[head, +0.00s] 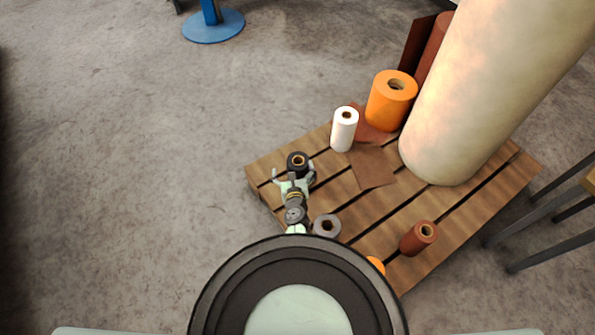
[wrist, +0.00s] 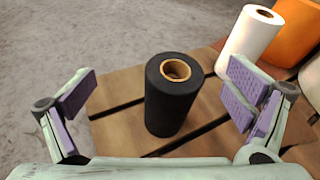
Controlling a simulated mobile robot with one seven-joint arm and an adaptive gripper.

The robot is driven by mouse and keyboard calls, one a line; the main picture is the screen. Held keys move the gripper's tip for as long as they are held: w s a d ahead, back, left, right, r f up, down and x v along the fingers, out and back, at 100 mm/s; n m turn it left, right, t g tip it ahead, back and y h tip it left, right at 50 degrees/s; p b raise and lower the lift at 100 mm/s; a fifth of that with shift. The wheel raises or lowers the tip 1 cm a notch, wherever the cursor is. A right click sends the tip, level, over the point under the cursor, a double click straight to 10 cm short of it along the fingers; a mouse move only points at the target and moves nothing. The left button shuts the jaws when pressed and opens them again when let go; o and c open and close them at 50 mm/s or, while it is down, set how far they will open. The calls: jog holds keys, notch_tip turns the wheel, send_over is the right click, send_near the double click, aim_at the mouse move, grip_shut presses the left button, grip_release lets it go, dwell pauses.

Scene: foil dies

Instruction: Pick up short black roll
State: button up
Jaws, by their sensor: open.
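The short black roll (head: 297,160) stands upright near the left corner of the wooden pallet (head: 475,207). In the wrist view the black roll (wrist: 170,100) shows its tan core at the top and stands between my two fingers, with a gap on each side. My gripper (head: 294,176) is open, its fingers to either side of the roll in the head view. In the wrist view my gripper (wrist: 160,95) has purple pads facing the roll. I cannot tell whether the fingertips reach down to the roll's height.
A white roll (head: 344,129) and an orange roll (head: 391,100) stand behind and right. A large cream roll (head: 480,95) rises on the pallet. A grey roll (head: 327,226) and a brown-red roll (head: 419,238) are nearer me. Floor to the left is clear.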

aim_at(298, 163)
jog(key=shift+m+g+h, duration=0.3)
jog(key=shift+m+h, duration=0.1)
jog(key=shift+m, duration=0.3)
jog(key=f, duration=0.1)
jog(key=s+d+f, duration=0.1)
jog(key=d+f, duration=0.1)
jog(key=shift+s+d+f, duration=0.1)
jog(key=shift+s+f, duration=0.15)
jog(key=shift+f, duration=0.05)
jog(key=b+x, duration=0.2)
jog(key=x, duration=0.2)
jog(key=shift+s+f, duration=0.1)
jog(key=shift+f, duration=0.05)
jog(key=b+x, duration=0.3)
jog(key=x, duration=0.3)
jog(key=shift+f, duration=0.15)
jog(key=shift+c, duration=0.2)
jog(key=c, duration=2)
